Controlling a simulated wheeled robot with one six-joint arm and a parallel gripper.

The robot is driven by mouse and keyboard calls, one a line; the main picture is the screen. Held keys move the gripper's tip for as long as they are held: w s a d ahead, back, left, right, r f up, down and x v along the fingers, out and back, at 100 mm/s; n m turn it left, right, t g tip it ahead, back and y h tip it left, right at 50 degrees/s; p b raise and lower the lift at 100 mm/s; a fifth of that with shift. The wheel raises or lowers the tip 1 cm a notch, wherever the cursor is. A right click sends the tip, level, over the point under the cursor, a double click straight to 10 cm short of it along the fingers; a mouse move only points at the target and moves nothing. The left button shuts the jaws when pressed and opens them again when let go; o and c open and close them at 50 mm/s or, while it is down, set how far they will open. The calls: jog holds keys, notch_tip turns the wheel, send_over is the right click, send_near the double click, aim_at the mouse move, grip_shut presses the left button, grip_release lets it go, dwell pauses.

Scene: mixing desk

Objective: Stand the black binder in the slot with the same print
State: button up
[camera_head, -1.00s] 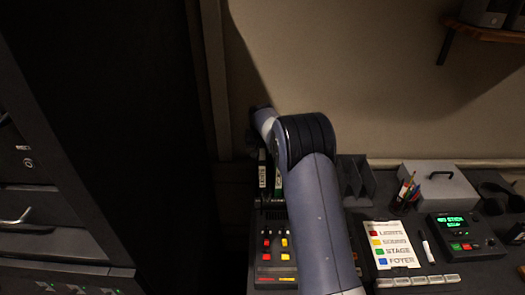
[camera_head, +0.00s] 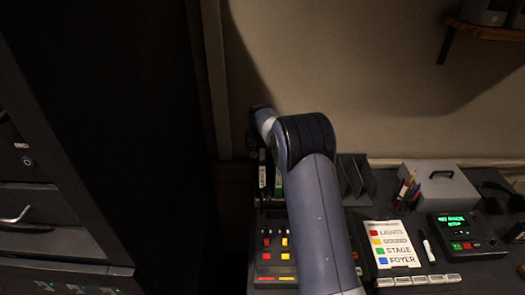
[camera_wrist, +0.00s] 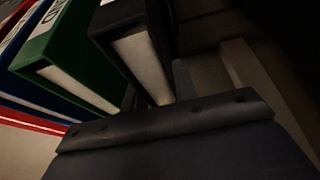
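The black binder (camera_wrist: 151,60) shows its pale page edges in the wrist view, beside a green binder (camera_wrist: 62,55). In the head view a dark spine with a white label (camera_head: 262,177) shows left of my arm. My gripper (camera_wrist: 157,90) has one finger on each side of the black binder's lower edge; whether they press on it I cannot tell. In the head view my arm hides the gripper and most of the binder row. A dark divided rack (camera_head: 355,178) stands right of my arm; any print on its slots is not readable.
Blue (camera_wrist: 45,103) and red (camera_wrist: 30,122) binders lie beyond the green one. A control panel (camera_head: 274,258), printed card (camera_head: 392,244), pen cup (camera_head: 405,195), grey box (camera_head: 440,188) and lit console (camera_head: 466,238) crowd the desk. A dark cabinet (camera_head: 60,200) stands at left.

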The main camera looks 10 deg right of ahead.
jog(key=o, duration=0.5)
jog(key=b+v, duration=0.2)
jog(key=v, duration=0.9)
jog(key=shift+w+a, duration=0.1)
jog(key=shift+f, duration=0.1)
